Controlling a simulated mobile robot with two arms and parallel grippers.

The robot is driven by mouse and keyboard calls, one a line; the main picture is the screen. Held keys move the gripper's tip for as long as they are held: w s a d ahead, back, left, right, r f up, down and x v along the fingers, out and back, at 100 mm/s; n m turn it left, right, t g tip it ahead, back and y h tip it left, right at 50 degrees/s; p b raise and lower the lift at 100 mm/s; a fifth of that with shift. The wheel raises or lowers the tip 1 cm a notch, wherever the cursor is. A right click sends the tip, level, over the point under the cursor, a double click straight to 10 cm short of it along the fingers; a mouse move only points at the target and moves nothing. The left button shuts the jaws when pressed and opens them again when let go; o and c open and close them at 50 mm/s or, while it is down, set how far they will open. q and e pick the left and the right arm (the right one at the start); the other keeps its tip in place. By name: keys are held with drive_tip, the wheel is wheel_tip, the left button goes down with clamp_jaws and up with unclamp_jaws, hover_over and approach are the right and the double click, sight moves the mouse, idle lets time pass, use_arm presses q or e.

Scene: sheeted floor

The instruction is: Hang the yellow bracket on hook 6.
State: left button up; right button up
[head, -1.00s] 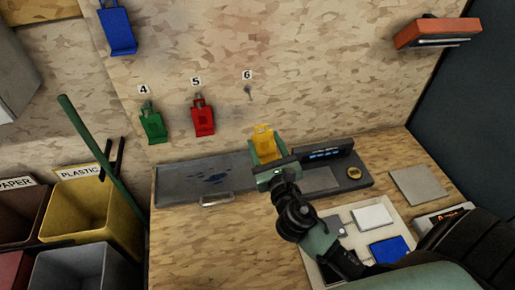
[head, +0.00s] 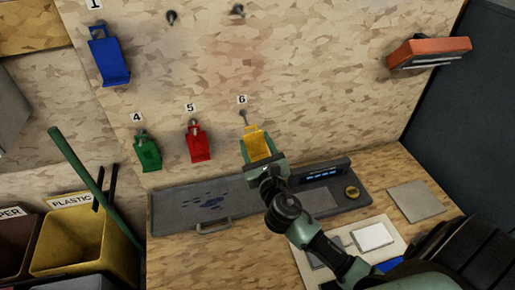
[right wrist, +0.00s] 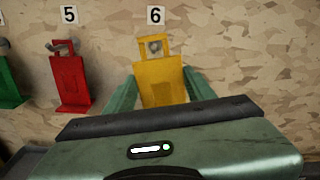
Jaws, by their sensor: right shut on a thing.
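My right gripper (head: 262,163) is shut on the yellow bracket (head: 257,146) and holds it upright in front of the board. In the right wrist view the yellow bracket (right wrist: 162,82) sits between the two green fingers (right wrist: 160,92). Hook 6 (head: 244,116) is a small grey hook under the label 6, just above the bracket's top in the head view. In the right wrist view hook 6 (right wrist: 155,47) shows through the opening in the bracket's top loop. I cannot tell whether the hook passes through the loop. My left gripper is out of view.
A red bracket (head: 197,145) hangs at hook 5 and a green bracket (head: 147,153) at hook 4, both left of hook 6. A blue bracket (head: 109,62) hangs higher up. A grey tray (head: 180,205) lies on the bench below. An orange shelf (head: 430,50) juts out at right.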

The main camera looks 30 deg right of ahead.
drive_tip(key=f+b+x, duration=0.1)
drive_tip(key=x, duration=0.5)
drive_tip(key=shift+b, duration=0.3)
idle(0.4)
drive_tip(key=shift+w+f, duration=0.1)
drive_tip(key=shift+w, duration=0.05)
idle(0.4)
drive_tip(key=o, duration=1.6)
drive_tip(key=shift+f, duration=0.15)
